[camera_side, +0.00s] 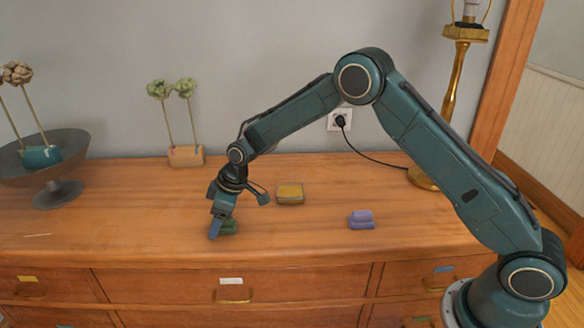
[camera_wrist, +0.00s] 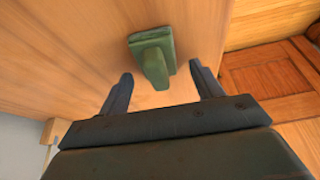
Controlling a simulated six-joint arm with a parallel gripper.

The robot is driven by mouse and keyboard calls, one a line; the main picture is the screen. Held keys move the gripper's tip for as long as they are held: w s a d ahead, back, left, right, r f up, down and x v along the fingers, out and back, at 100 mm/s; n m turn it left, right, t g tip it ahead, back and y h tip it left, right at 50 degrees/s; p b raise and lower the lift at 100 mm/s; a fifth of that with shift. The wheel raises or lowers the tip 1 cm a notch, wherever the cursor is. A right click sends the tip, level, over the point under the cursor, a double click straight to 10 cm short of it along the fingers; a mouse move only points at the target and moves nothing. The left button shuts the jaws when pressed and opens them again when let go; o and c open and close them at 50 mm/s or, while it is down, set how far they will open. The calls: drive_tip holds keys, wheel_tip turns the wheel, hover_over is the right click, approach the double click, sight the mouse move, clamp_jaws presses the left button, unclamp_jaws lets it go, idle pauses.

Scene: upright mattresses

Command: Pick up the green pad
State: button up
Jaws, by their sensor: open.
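The green pad (camera_wrist: 154,54) lies on the wooden dresser top, a flat base with a raised upright part on it. In the wrist view it sits ahead of and between the two fingers of my gripper (camera_wrist: 160,86), which are apart with nothing between their tips. In the side view my gripper (camera_side: 215,232) is low over the dresser top, and the green pad (camera_side: 230,227) shows just to its right, partly hidden behind it. I cannot tell whether a finger touches it.
A yellow pad (camera_side: 290,192) and a purple pad (camera_side: 361,221) lie to the right on the dresser top (camera_side: 330,185). A dark bowl (camera_side: 60,185), a wooden block with two flower stems (camera_side: 186,156) and a brass lamp (camera_side: 454,80) stand farther off. The dresser's front edge is close.

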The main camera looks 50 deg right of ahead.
idle(0.4)
drive_tip(key=c, duration=1.2)
drive_tip(key=shift+r, duration=0.2)
wheel_tip(320, 180, up, 20)
drive_tip(key=shift+f, duration=0.15)
drive_tip(key=o, duration=0.4)
drive_tip(key=c, duration=0.4)
